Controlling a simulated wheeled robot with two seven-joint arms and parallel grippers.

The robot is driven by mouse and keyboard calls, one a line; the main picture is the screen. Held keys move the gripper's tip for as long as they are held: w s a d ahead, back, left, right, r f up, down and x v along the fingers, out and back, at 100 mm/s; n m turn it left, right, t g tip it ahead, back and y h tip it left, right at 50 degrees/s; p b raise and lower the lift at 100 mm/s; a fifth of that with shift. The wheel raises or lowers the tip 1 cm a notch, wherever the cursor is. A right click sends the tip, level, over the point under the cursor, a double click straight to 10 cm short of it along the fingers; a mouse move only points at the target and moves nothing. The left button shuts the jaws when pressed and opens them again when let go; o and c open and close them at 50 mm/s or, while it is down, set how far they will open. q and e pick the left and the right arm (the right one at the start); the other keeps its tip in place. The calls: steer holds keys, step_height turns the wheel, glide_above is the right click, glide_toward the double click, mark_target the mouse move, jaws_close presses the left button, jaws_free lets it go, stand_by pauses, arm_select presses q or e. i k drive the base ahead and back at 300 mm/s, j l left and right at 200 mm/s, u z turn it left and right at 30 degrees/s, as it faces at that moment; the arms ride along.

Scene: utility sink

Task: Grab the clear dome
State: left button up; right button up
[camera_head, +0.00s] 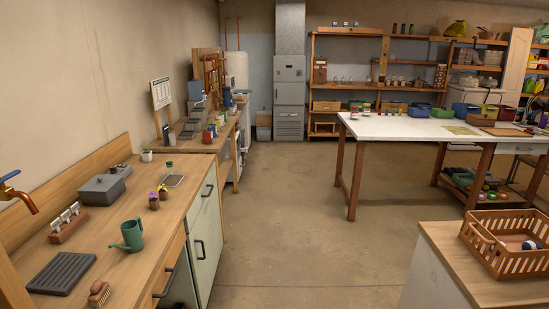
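I cannot make out a clear dome for certain in the head view. A flat, pale, dark-edged piece (173,180) lies on the left wooden counter (150,215), but I cannot tell whether it is clear or domed. Small pale or glassy items (342,80) on the back shelf are too small to identify. Neither of my grippers is in view.
The left counter holds a green watering can (132,236), grey ribbed tray (62,273), brush (99,293), grey box (102,190) and small pots (154,201). A white table (420,128) and slatted crate (510,262) stand right. Floor (300,235) between is clear.

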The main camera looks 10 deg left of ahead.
mark_target(173, 176)
steer(key=i, duration=2.25)
steer(key=i+u, duration=0.15)
steer(key=i, duration=0.25)
steer(key=i+l+u, duration=0.15)
steer(key=i, duration=0.3)
steer(key=i+l+u, duration=0.2)
steer(key=i, duration=0.2)
steer(key=i+l+u, duration=0.15)
steer(key=i, duration=0.25)
